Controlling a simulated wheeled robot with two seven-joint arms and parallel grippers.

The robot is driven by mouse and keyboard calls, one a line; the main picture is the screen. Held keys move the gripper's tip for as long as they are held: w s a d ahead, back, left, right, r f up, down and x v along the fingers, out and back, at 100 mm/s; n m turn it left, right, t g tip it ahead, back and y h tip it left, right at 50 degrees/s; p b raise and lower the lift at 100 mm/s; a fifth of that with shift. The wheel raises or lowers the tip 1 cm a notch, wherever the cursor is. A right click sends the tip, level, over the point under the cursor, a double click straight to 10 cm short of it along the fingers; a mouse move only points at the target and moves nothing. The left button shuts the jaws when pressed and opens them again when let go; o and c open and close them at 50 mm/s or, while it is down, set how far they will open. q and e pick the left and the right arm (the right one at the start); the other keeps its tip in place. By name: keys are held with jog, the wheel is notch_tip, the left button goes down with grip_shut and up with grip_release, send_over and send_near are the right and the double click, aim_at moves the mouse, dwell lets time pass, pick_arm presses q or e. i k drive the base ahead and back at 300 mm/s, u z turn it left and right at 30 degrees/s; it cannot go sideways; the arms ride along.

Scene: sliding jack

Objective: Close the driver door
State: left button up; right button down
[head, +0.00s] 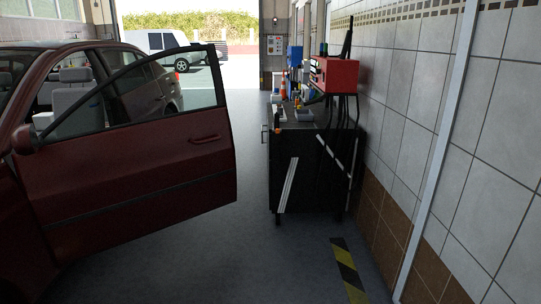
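The driver door (135,170) of the dark red car (22,245) stands wide open on the left of the head view. Its outer side faces me, with the door handle (206,139) near its free edge. The window frame rises above the door panel, and a seat and part of the car's body show through it. The door's free edge is apart from the black tool cabinet to its right. Neither of my grippers shows in this view.
A black tool cabinet (300,165) stands right of the door, with a red box (336,76) and small items on top. A tiled wall (480,150) bounds the right. Grey floor (215,255) is clear in front. A white vehicle (155,42) stands outside.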

aim_at(89, 194)
jog(key=i, duration=3.45)
jog(key=u, duration=1.65)
